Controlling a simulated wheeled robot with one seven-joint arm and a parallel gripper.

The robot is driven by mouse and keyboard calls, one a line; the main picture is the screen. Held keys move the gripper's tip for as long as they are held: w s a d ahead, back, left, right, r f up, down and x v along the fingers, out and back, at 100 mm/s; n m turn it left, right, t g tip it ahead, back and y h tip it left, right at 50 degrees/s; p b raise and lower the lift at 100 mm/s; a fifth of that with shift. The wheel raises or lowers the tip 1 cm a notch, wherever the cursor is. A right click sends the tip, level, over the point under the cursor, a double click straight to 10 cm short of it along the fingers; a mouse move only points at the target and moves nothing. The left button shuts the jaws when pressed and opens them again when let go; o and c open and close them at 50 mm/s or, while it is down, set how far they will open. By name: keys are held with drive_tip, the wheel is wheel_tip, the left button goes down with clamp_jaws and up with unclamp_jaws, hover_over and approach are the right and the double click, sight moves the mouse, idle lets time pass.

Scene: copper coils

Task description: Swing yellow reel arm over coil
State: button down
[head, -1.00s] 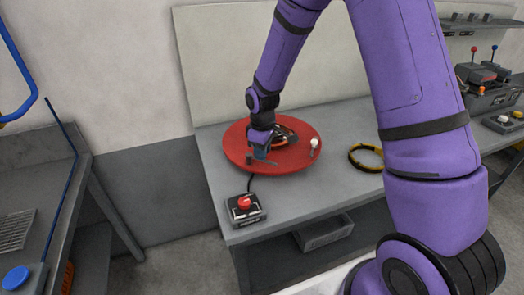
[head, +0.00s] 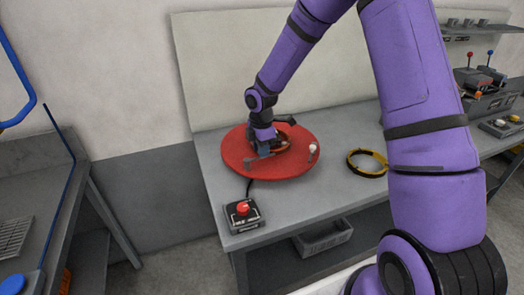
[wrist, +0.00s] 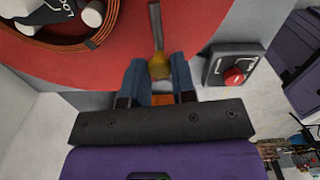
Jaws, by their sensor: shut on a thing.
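The reel arm (wrist: 156,28) shows in the wrist view as a thin metal bar with a dull yellow knob (wrist: 160,67) at its near end. My gripper (wrist: 160,73) has its two blue-grey fingers closed on either side of that knob. The orange copper coil (wrist: 101,38) lies on the red disc (wrist: 210,20) at the upper left, apart from the bar. In the head view my gripper (head: 262,149) is low over the left part of the red disc (head: 240,168). There it hides much of the coil and the knob.
A control box with a red button (head: 243,208) sits at the bench's front left corner. A white-topped peg (head: 312,150) stands at the disc's right edge. A yellow and black ring (head: 367,170) lies on the grey bench to the right. A grey bin (head: 323,238) is below.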

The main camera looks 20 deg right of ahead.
drive_tip(key=n, duration=0.1)
drive_tip(key=w+n, duration=0.1)
drive_tip(key=n, duration=0.1)
drive_tip(key=shift+w+a+n, duration=0.1)
drive_tip(key=shift+w+n, duration=0.2)
drive_tip(key=shift+w+a+n, duration=0.2)
drive_tip(key=shift+w+n, duration=0.15)
drive_tip(key=shift+n, duration=0.6)
drive_tip(key=shift+w+a+n, duration=0.2)
drive_tip(key=shift+w+n, duration=0.15)
drive_tip(key=shift+n, duration=0.6)
drive_tip(key=shift+a, duration=0.1)
drive_tip(key=c, duration=0.9)
unclamp_jaws()
drive_tip(key=shift+w, duration=0.1)
drive_tip(key=shift+c, duration=0.2)
wheel_tip(320, 180, up, 11)
drive_tip(key=shift+f, duration=0.1)
